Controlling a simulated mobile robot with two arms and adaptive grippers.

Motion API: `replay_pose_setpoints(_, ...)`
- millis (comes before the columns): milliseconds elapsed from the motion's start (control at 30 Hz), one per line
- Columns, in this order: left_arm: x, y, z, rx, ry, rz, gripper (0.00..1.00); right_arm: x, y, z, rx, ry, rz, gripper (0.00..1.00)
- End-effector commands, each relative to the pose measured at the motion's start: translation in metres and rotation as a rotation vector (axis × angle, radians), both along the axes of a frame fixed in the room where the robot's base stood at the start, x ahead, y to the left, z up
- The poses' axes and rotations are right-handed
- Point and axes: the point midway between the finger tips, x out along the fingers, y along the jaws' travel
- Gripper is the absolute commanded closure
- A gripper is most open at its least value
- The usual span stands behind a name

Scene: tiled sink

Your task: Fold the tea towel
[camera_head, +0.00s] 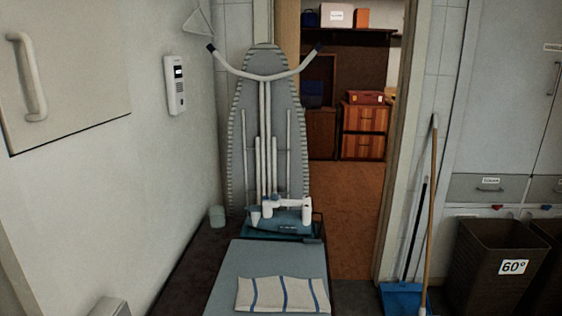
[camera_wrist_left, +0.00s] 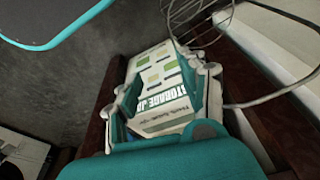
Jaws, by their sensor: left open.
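The tea towel (camera_head: 283,295) is white with several blue stripes. It lies spread, with slightly wavy edges, on a grey-blue surface (camera_head: 250,258) at the bottom of the head view. Its near edge is close to the frame's lower border, and I cannot tell whether it is folded underneath. My left gripper (camera_wrist_left: 160,75) shows in the left wrist view, white and teal, with its fingers apart. A label reading "STORAGE J" (camera_wrist_left: 165,95) shows between the fingers, and I see no towel there. My right gripper is in neither view.
An ironing board (camera_head: 268,75) stands upright behind the surface, with a white and blue item (camera_head: 285,217) at its foot. A broom (camera_head: 430,190), a blue dustpan (camera_head: 402,297) and a dark basket (camera_head: 495,265) are at the right. A wire rack (camera_wrist_left: 200,18) shows in the wrist view.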

Motion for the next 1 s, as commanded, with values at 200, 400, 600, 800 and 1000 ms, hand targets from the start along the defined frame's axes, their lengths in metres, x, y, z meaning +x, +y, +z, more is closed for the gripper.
replay_pose_setpoints(200, -0.047, 0.006, -0.098, 0.007, 0.063, -0.011, 0.58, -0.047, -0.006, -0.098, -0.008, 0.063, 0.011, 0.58)
replay_pose_setpoints(400, -0.114, 0.017, -0.162, 0.014, 0.107, -0.021, 0.58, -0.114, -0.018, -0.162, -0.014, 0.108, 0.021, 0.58)
replay_pose_setpoints(600, -0.171, 0.029, -0.190, 0.019, 0.136, -0.029, 0.58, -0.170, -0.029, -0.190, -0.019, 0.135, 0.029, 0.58)
replay_pose_setpoints(800, -0.191, 0.033, -0.197, 0.020, 0.143, -0.033, 0.58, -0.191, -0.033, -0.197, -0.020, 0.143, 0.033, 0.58)
replay_pose_setpoints(1000, -0.191, 0.033, -0.198, 0.020, 0.143, -0.033, 0.58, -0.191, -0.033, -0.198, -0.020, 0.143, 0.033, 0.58)
